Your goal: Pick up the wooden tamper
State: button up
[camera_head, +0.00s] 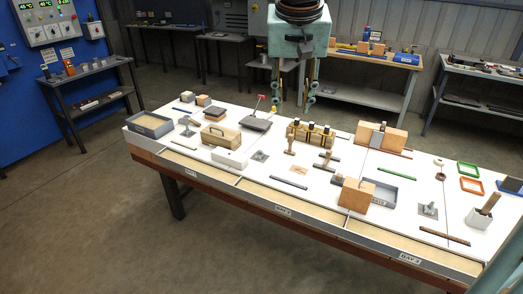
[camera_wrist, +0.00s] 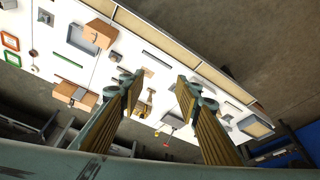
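What looks like the wooden tamper (camera_head: 290,146), a light-brown upright handle on a small block, stands on the white table near its middle. In the wrist view a small wooden piece (camera_wrist: 148,104), probably the same tamper, shows between my fingers but farther off. My gripper (camera_head: 294,98) hangs well above the table's back part, pointing down, with its two fingers wide apart and nothing between them. In the wrist view my gripper (camera_wrist: 159,88) is also spread open and touches nothing.
A rack with dark-topped pieces (camera_head: 311,133) stands just behind the tamper. A dark T-shaped tool (camera_head: 327,160) lies to its right.

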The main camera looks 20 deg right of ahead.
jog(key=w+d+f+m, duration=0.1)
jog(key=w+d+f, duration=0.25)
jog(key=w, duration=0.75)
jog(key=m+h+p, duration=0.1)
jog(key=m+p, duration=0.3)
send_over(291, 135)
jog(key=s+a, duration=0.3)
jog(key=a, duration=0.1)
notch_tip(291, 135, down, 22)
jog(key=shift+s+g, duration=0.2)
jog(key=shift+g, duration=0.1)
jog(key=shift+f, duration=0.1)
jog(key=shift+h, duration=0.3)
jog(key=shift+b+x, duration=0.7)
jog(key=shift+x, duration=3.55)
jog(key=shift+f, duration=0.1)
jog(key=shift+b+x, duration=0.45)
jog(key=shift+x, duration=2.05)
jog(key=shift+d, duration=0.1)
jog(key=shift+c, duration=0.6)
